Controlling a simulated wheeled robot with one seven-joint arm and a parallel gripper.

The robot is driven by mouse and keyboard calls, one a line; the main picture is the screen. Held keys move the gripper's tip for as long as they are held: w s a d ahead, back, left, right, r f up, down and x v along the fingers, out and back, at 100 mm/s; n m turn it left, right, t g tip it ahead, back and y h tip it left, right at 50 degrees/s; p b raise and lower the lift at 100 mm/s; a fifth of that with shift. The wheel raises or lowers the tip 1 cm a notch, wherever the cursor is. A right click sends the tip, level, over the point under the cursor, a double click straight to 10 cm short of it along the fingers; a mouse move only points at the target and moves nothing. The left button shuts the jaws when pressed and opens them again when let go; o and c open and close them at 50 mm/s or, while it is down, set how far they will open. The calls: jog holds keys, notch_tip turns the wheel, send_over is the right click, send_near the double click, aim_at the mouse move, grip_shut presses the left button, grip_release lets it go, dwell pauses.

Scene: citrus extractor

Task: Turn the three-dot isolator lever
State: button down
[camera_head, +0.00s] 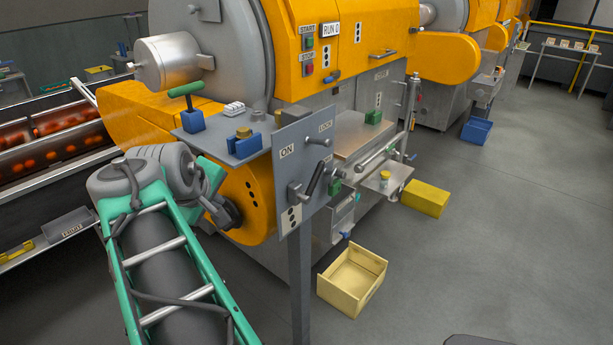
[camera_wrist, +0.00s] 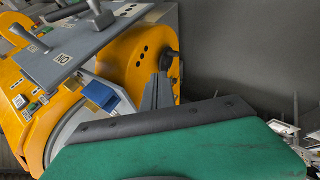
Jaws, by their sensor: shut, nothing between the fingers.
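The grey isolator panel (camera_head: 285,125) stands on a post at the centre of the head view, with ON and LOCK labels and a three-dot plate (camera_head: 292,217). Its dark lever (camera_head: 314,178) slants up and right from the hub near the panel's left side, below ON. A smaller knob (camera_head: 319,141) sits above it near LOCK. The panel also shows in the wrist view (camera_wrist: 70,70), at the upper left. My gripper (camera_head: 226,212) is left of the panel, apart from the lever, in front of the yellow housing. In the wrist view my gripper (camera_wrist: 157,93) is shut and empty.
The yellow round housing (camera_head: 258,190) with three dots is close behind my gripper. A green T-handle on a blue base (camera_head: 192,120) stands above my wrist. A wooden crate (camera_head: 352,280) lies on the floor right of the post. The floor at right is mostly clear.

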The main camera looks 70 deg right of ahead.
jog(key=s+d+r+g+h, duration=0.1)
jog(key=s+d+r, duration=0.15)
jog(key=s, duration=0.25)
jog(key=s+d+r+m+g, duration=0.1)
jog(key=s+d+r+g, duration=0.1)
jog(key=s+d, duration=0.15)
jog(key=s+d+r+g+h, duration=0.1)
jog(key=s+d+r, duration=0.1)
jog(key=s, duration=0.4)
jog(key=p, duration=0.1)
send_near(316, 173)
jog(key=x, duration=0.7)
jog(key=shift+s+a, duration=0.1)
jog(key=shift+p, duration=0.4)
